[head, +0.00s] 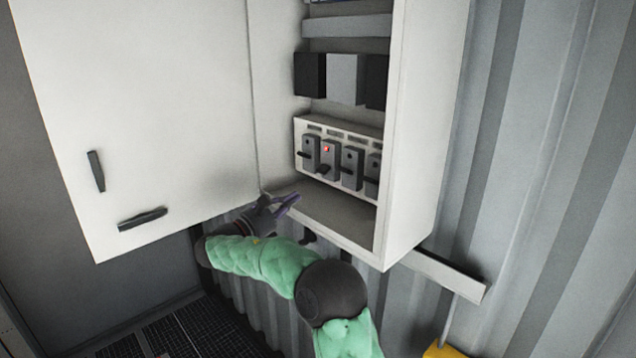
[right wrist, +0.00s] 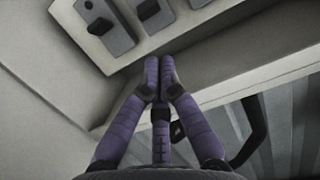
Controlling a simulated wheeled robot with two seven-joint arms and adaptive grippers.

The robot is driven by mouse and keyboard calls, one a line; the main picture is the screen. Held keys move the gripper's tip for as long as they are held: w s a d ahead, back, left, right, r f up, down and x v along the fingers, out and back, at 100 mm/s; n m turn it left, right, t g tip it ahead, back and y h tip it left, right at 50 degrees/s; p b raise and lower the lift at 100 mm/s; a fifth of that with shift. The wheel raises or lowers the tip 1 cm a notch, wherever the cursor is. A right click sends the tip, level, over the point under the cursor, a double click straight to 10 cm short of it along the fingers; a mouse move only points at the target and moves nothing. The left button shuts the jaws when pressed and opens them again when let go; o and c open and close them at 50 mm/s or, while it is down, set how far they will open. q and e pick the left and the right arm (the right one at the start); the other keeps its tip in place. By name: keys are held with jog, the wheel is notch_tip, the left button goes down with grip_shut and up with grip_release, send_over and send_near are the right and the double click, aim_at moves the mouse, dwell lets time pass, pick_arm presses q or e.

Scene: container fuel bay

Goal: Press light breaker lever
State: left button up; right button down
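A row of several grey breakers (head: 341,160) with dark levers sits in a white panel inside the open cabinet. The second breaker from the left shows a red light (head: 326,148); the labels are too small to read, so I cannot tell which is the light breaker. My right gripper (head: 287,201) has purple fingers and is at the cabinet's lower front edge, below and left of the breakers, apart from them. In the right wrist view its fingertips (right wrist: 159,75) are together with nothing seen between them, and breakers (right wrist: 104,26) show above them. My left gripper is out of view.
The cabinet door (head: 150,110) stands open at the left, with two dark handles. The cabinet's right side wall (head: 425,130) bounds the opening. Dark and light blocks (head: 345,79) sit above the breakers. Corrugated wall (head: 545,180) lies to the right.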

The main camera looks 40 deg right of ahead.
aim_at(327, 177)
jog(key=p+x, duration=0.3)
jog(key=x, duration=0.7)
jog(key=shift+f, duration=0.1)
jog(key=shift+d, duration=0.15)
